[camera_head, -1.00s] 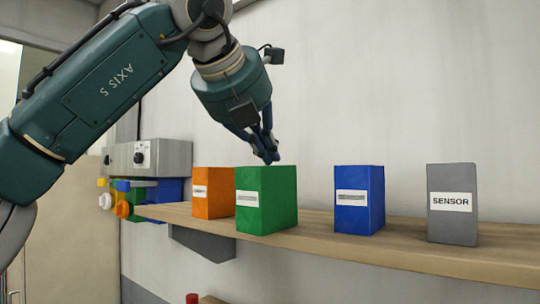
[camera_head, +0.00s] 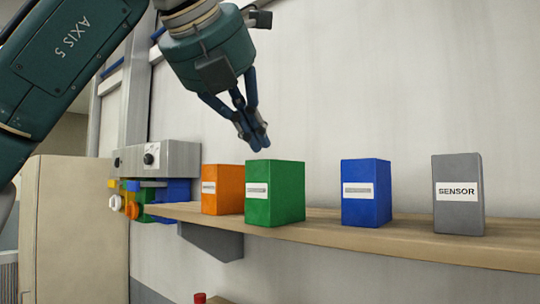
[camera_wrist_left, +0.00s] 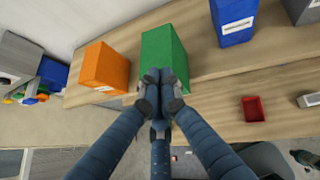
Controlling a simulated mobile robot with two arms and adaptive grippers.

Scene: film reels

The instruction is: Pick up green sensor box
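The green sensor box (camera_head: 275,192) stands upright on a wooden shelf, with a pale label on its front. It also shows in the left wrist view (camera_wrist_left: 164,45), just beyond my fingertips. My left gripper (camera_head: 256,143) hangs above the green box in the head view, with a visible gap between them. In the left wrist view its three blue-grey fingers (camera_wrist_left: 160,82) meet at the tips and cover the lower part of the box. The gripper is shut with nothing seen in it. My right gripper is not in view.
An orange box (camera_head: 222,190) stands close left of the green one. A blue box (camera_head: 366,193) and a grey box (camera_head: 458,195) stand to the right on the shelf (camera_head: 400,240). A red tray (camera_wrist_left: 253,108) lies on a lower wooden surface. The wall is behind.

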